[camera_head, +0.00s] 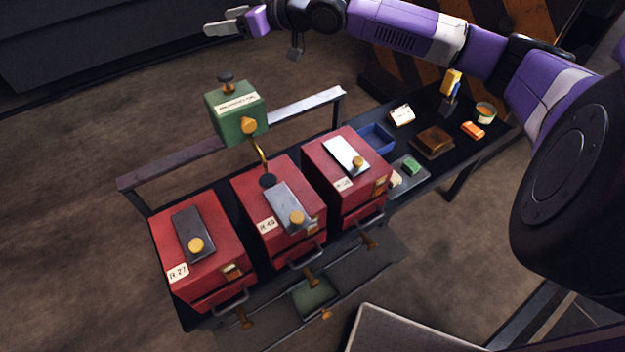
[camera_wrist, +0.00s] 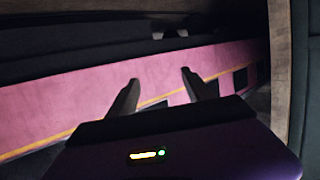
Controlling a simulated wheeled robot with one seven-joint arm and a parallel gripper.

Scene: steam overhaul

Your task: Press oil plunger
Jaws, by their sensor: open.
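The oil plunger (camera_head: 226,79) is a dark round knob on a short stem on top of a green oiler box (camera_head: 228,120). The box has a pale label and a brass knob on its front, and a brass pipe runs down from it to the middle red box. The plunger stands raised above the box top. My gripper (camera_head: 213,29) is at the top of the head view, up and slightly left of the plunger, apart from it. In the wrist view my two dark fingers (camera_wrist: 160,82) are spread with nothing between them. The plunger does not show in the wrist view.
Three red boxes (camera_head: 181,241) with handles and brass knobs stand on a dark bench. A metal rail (camera_head: 165,167) runs behind them. At the bench's right are a blue tray (camera_head: 376,138), a brown block (camera_head: 433,142), an orange item (camera_head: 472,129) and a tin (camera_head: 485,113).

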